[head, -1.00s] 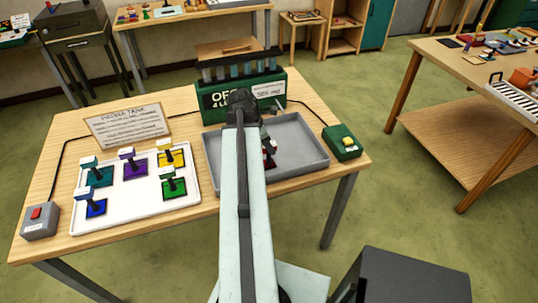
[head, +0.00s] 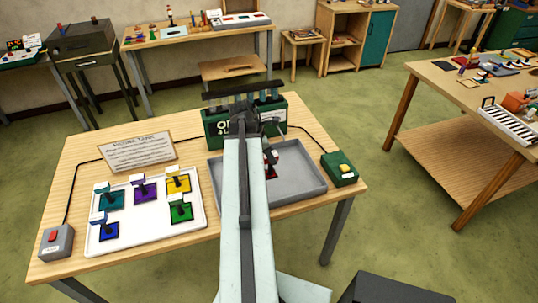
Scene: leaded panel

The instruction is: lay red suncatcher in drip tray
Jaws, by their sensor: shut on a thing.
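The red suncatcher (head: 271,171), a small square piece with a dark post, shows just right of my arm, over the grey drip tray (head: 305,190). My arm hides part of it, and I cannot tell whether it touches the tray floor. My gripper (head: 270,144) is at the far end of the arm, above the tray, shut on the suncatcher; its fingertips are mostly hidden. The drip tray is shallow and rectangular, and the arm crosses its left part.
A white tray (head: 153,231) on the left holds several coloured suncatchers. A green box (head: 216,124) with a rack of tubes stands behind the drip tray. A green button box (head: 340,169) is to its right, a grey switch box (head: 56,241) at far left.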

